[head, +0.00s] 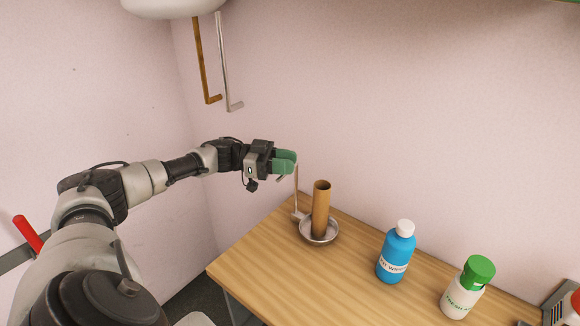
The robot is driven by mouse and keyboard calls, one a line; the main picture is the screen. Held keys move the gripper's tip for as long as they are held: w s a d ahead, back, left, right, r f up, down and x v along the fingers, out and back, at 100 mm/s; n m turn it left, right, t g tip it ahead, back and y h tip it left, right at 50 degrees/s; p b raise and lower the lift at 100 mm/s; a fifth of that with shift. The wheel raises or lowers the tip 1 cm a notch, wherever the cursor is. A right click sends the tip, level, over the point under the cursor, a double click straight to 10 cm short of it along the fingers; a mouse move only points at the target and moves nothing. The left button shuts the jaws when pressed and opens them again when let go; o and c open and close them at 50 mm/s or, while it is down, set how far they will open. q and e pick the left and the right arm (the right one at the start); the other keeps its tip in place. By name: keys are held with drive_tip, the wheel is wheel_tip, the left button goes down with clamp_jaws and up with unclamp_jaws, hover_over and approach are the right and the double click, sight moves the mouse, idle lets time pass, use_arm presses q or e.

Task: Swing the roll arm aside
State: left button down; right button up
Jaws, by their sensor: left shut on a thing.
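A bare brown cardboard tube (321,208) stands upright in a round metal dish (319,240) on the wooden table. The thin roll arm (297,188) is a pale upright rod just left of the tube, apart from it at the top. My left gripper (293,164) has green fingers and comes in from the left, at the rod's upper end. Its fingers are shut on the roll arm and hide the rod's top. My right gripper is not in view.
A blue bottle with a white cap (396,254) and a white bottle with a green cap (466,289) stand right of the tube. Two rods, one brown (202,65) and one silver (224,65), hang at the back wall. The table's left front part is clear.

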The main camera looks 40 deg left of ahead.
use_arm(q)
drive_tip(key=shift+a+m+g+h, duration=0.15)
drive_tip(key=shift+m+g+h, duration=0.4)
drive_tip(key=shift+g, duration=0.35)
drive_tip(key=shift+b, duration=0.3)
drive_tip(key=c, duration=0.9)
unclamp_jaws()
drive_tip(key=b+v, duration=0.4)
drive_tip(key=v, duration=0.7)
drive_tip(key=shift+w+r, duration=0.1)
